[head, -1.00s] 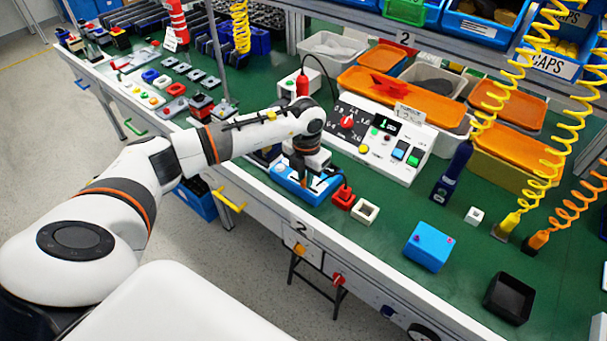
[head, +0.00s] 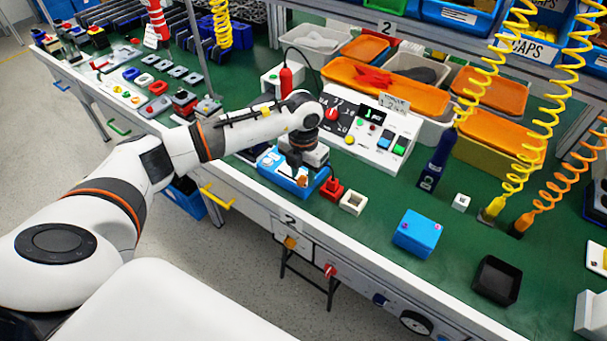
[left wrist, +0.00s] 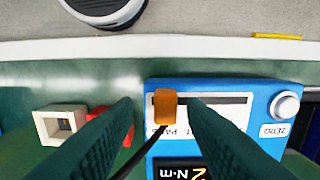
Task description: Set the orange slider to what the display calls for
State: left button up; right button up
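The orange slider (left wrist: 165,106) stands at the left end of a dark slot in the white panel of a blue torque device (left wrist: 233,84), in the left wrist view. The device also shows in the head view (head: 268,162). My left gripper (left wrist: 160,105) is open, its two dark fingers on either side of the slider with gaps to it. In the head view, my left gripper (head: 301,180) is low over the device. The device's dark display (left wrist: 182,173) shows "N·m"; its number is mostly cut off. My right gripper is not in view.
A white knob marked ZERO (left wrist: 286,105) is at the device's right end. A red block (head: 332,188) and a cream square frame (head: 352,202) lie beside the device. Behind is a white control panel (head: 375,140) with a small black display and a card, too small to read surely.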

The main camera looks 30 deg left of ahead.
aim_at(304, 179)
pick_arm(q)
notch_tip(304, 179, up, 11)
jog(key=b, duration=0.1)
jog(key=shift+b, duration=0.35)
jog(key=shift+d+r, duration=0.1)
